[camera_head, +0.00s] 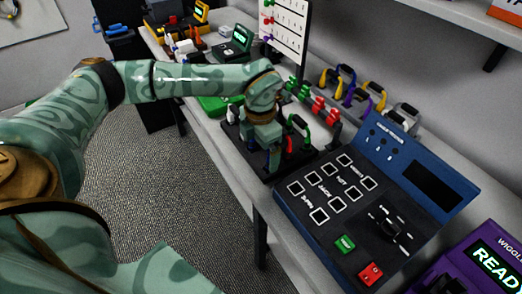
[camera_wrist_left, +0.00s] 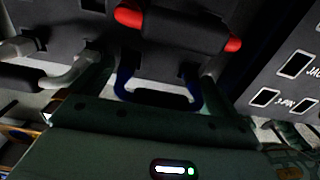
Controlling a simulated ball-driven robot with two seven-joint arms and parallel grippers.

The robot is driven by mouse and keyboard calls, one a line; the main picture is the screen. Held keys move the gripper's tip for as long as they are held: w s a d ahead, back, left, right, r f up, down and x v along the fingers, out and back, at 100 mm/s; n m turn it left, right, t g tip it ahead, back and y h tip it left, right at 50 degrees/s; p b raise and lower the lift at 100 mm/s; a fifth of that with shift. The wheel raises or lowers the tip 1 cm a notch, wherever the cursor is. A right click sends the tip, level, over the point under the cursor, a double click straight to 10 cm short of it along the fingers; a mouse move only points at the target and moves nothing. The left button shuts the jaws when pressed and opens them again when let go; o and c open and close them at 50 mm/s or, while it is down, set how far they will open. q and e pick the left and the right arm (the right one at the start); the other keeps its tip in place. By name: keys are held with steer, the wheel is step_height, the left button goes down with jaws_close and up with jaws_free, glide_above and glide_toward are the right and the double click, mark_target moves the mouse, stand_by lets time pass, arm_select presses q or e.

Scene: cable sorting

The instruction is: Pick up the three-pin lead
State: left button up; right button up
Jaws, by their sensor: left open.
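My left gripper (camera_head: 271,162) reaches down over a black rack (camera_head: 238,139) of leads beside the blue tester. In the left wrist view the open fingers (camera_wrist_left: 160,90) stand on either side of a blue lead (camera_wrist_left: 126,75), a loop with a dark middle; I cannot tell whether they touch it. A red-ended lead (camera_wrist_left: 127,15) lies beyond it, and a grey lead (camera_wrist_left: 68,74) is to the left. White, red and green leads show around the gripper in the head view. Which one is the three-pin lead cannot be told. My right gripper is out of view.
The blue tester (camera_head: 436,180) with labelled sockets, including 3-PIN, stands right of the rack. A purple device (camera_head: 490,262) reading READY is at lower right. Coloured leads (camera_head: 357,97) and a white board (camera_head: 288,22) stand behind along the wall. Open floor lies left of the bench.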

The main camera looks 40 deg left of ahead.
arm_select(q)
steer(key=c, duration=0.8)
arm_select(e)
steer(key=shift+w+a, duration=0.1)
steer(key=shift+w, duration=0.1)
arm_select(q)
steer(key=shift+r, duration=0.15)
steer(key=shift+r, duration=0.2)
steer(key=r, duration=0.1)
steer(key=r+p, duration=0.2)
steer(key=r, duration=0.1)
steer(key=shift+s+d, duration=0.1)
steer(key=shift+s, duration=0.25)
steer(key=s+d+r+p, duration=0.3)
steer(key=s+r+p, duration=0.2)
steer(key=s+r, duration=0.6)
steer(key=shift+s+r, duration=0.25)
steer(key=shift+s, duration=0.75)
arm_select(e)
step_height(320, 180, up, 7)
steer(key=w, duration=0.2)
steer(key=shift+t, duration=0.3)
